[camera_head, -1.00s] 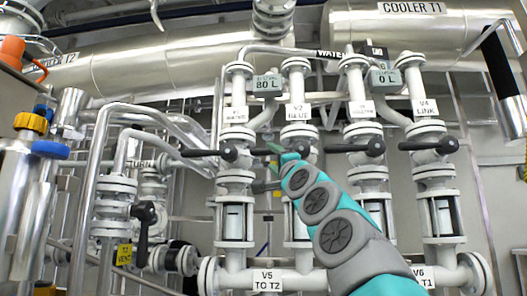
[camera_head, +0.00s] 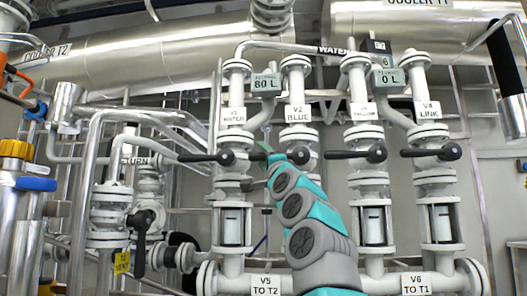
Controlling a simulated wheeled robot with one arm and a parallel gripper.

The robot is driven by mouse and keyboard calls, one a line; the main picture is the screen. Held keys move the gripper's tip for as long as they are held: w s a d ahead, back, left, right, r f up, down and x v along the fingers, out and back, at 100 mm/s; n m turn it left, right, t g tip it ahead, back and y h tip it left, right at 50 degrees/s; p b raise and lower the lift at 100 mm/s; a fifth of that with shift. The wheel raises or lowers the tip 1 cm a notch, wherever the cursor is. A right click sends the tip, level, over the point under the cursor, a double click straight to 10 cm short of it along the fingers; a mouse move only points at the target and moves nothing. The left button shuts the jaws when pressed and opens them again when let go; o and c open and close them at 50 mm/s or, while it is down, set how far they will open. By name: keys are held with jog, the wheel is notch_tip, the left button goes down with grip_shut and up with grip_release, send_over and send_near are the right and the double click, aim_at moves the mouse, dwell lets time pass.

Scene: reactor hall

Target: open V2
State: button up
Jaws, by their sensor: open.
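V2 is a white vertical valve with a label reading V2 BLUE (camera_head: 297,112), in the middle of the row. Its black hub (camera_head: 301,155) shows just right of my arm's end. A black lever (camera_head: 257,157) runs left from it, roughly level, and is partly hidden behind my gripper. My teal and grey arm rises from the lower right. My gripper (camera_head: 266,147) is at the V2 lever, small in view and partly hidden by my wrist. It is open; whether it touches the lever I cannot tell.
The V1 lever (camera_head: 205,157), V3 lever (camera_head: 355,154) and V4 lever (camera_head: 430,152) also point left, close on both sides. Below are pipes labelled V5 TO T2 (camera_head: 266,284) and V6 TO T1 (camera_head: 416,283). Gauges read 80 L (camera_head: 266,83) and 0 L (camera_head: 386,79).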

jog(key=shift+w, duration=0.1)
jog(key=shift+c, duration=0.2)
grip_shut()
dwell(1.2)
